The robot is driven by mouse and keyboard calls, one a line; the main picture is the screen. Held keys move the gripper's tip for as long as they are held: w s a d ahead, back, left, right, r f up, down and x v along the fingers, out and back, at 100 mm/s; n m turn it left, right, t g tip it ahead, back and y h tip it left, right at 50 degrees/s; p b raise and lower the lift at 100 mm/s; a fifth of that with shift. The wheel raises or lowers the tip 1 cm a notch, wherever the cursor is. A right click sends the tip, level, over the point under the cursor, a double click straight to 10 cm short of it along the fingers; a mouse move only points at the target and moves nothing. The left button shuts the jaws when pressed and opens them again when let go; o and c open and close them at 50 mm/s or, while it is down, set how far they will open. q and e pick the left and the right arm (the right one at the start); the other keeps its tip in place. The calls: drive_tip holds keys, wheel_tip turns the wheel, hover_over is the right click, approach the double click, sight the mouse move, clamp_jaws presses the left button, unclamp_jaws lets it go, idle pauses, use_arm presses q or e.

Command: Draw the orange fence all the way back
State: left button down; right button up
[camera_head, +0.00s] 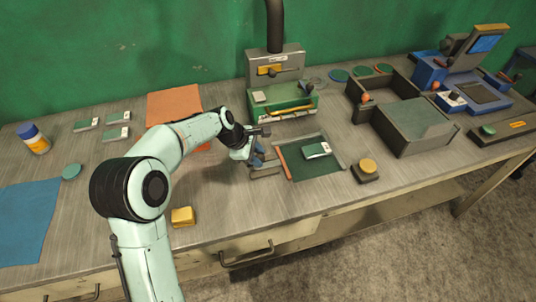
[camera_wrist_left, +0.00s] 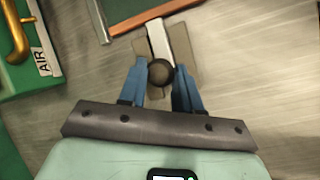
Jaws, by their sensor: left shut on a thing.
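The orange fence (camera_head: 284,164) is a thin bar along the left side of the dark green bed (camera_head: 304,171). In the left wrist view the fence (camera_wrist_left: 153,16) crosses the top, and a pale bar (camera_wrist_left: 158,38) runs from it to a dark round knob (camera_wrist_left: 161,73). My left gripper (camera_head: 258,160) is just left of the fence. Its blue fingers (camera_wrist_left: 161,82) are shut on the knob, one on each side. A pale card block (camera_head: 317,150) lies on the bed, apart from the fence. My right gripper does not show.
A green machine (camera_head: 284,101) stands behind the bed. A yellow button on a dark box (camera_head: 367,168) is to its right, and a large grey tray (camera_head: 413,122) beyond. A yellow block (camera_head: 182,216) lies near the front edge. An orange cloth (camera_head: 174,103) lies behind my arm.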

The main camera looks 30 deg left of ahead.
use_arm(q)
drive_tip(key=shift+s+a, duration=0.15)
drive_tip(key=shift+a, duration=0.05)
drive_tip(key=c, duration=0.8)
unclamp_jaws()
drive_tip(key=shift+s, duration=0.15)
drive_tip(key=shift+r, duration=0.1)
drive_tip(key=shift+a+r, duration=0.1)
drive_tip(key=shift+r, duration=0.25)
drive_tip(key=p+v, duration=0.1)
drive_tip(key=v, duration=1.1)
drive_tip(key=shift+s+r, duration=0.2)
drive_tip(key=shift+r, duration=0.05)
